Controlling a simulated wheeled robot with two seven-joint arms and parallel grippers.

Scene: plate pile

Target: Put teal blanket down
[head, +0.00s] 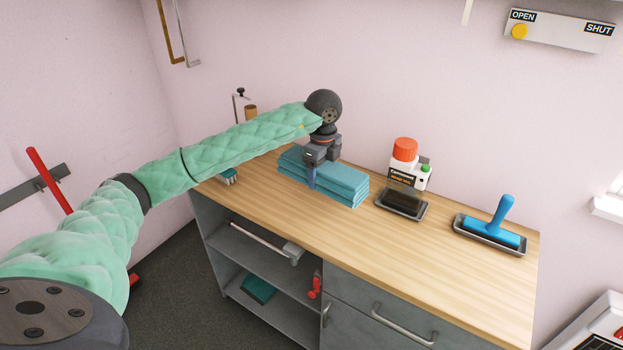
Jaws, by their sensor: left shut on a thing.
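The teal blanket (345,187) is folded into a thick layered block and lies on the wooden worktop (455,255), toward its back left. I cannot tell whether the layers are one blanket or a stack. My left gripper (312,181) comes down from above at the block's front edge and is shut on the teal cloth. The gripper hides part of the block's top and front. My right gripper is not in view.
A bottle with an orange cap (405,150) stands on a dark tray right of the blanket. A blue roller (495,230) lies in another tray farther right. A brush (229,177) sits left. The lower shelf holds a teal item (258,289). The front right worktop is clear.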

